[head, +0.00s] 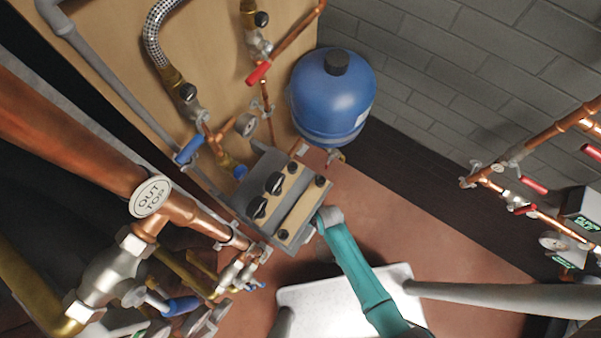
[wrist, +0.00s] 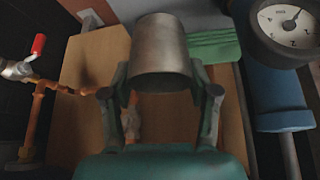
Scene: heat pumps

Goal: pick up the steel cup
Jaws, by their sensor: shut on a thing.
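The steel cup (wrist: 160,50) is a plain grey metal cylinder in the upper middle of the wrist view. My gripper (wrist: 159,90) is shut on it, with one finger on each side of the cup. The cup's lower rim faces my wrist camera, and its far end is hidden. I cannot make out the cup or the gripper there.
The head view shows copper pipes (head: 70,135), a blue tank (head: 330,95) and a white surface (head: 310,300).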

